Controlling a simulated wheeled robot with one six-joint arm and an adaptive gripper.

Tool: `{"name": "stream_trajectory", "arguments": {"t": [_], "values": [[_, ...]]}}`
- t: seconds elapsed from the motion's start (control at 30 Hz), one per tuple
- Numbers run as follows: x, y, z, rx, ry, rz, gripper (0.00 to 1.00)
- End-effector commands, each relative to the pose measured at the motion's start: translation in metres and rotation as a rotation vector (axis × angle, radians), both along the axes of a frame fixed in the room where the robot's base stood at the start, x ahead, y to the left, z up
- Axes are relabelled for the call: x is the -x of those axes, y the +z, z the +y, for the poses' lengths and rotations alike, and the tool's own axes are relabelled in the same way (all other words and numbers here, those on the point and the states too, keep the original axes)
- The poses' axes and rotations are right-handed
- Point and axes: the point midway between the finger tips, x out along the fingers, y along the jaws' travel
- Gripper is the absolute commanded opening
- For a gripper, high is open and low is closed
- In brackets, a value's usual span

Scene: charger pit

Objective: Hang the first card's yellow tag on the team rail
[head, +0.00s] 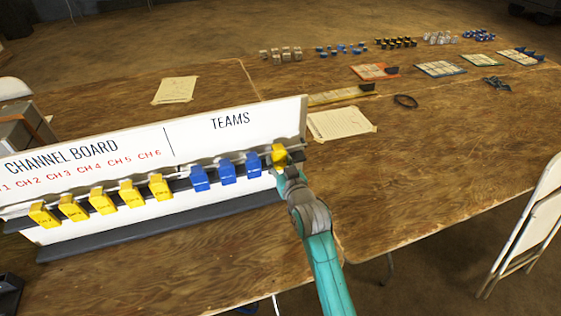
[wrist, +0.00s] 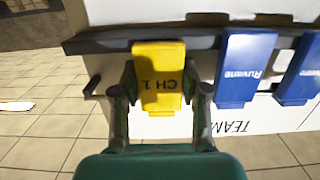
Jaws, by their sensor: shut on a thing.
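My gripper (head: 283,171) is shut on a yellow tag (head: 279,154) at the right end of the team rail (head: 297,156). In the wrist view the tag (wrist: 158,75) reads CH 1, upside down, between the fingers of my gripper (wrist: 160,97). Its top edge overlaps the dark rail (wrist: 98,42); I cannot tell whether the rail carries it. Blue tags hang just left of it in the head view, the nearest one (head: 254,165) close beside it, with a small gap. In the wrist view that blue tag (wrist: 246,70) is to the right.
Several yellow tags (head: 102,201) hang under the channel half of the white board (head: 205,135). A lined sheet (head: 341,123) lies behind the board's right end. Cards (head: 440,69) and small parts lie at the far right. The table right of my arm is clear.

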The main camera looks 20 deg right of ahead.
Motion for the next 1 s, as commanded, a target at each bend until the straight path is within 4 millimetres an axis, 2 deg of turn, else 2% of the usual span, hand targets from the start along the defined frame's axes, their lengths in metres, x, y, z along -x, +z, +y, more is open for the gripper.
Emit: {"name": "stream_trajectory", "arguments": {"t": [0.47, 0.5, 0.6, 1.0], "values": [[0.0001, -0.0045, 0.0000, 0.000, 0.000, -0.001, 0.13], [0.0001, -0.0046, 0.0000, 0.000, 0.000, -0.001, 0.49], [0.0001, -0.0046, 0.0000, 0.000, 0.000, -0.001, 0.73], [0.0048, -0.0046, 0.0000, 0.000, 0.000, 0.000, 0.73]]}}
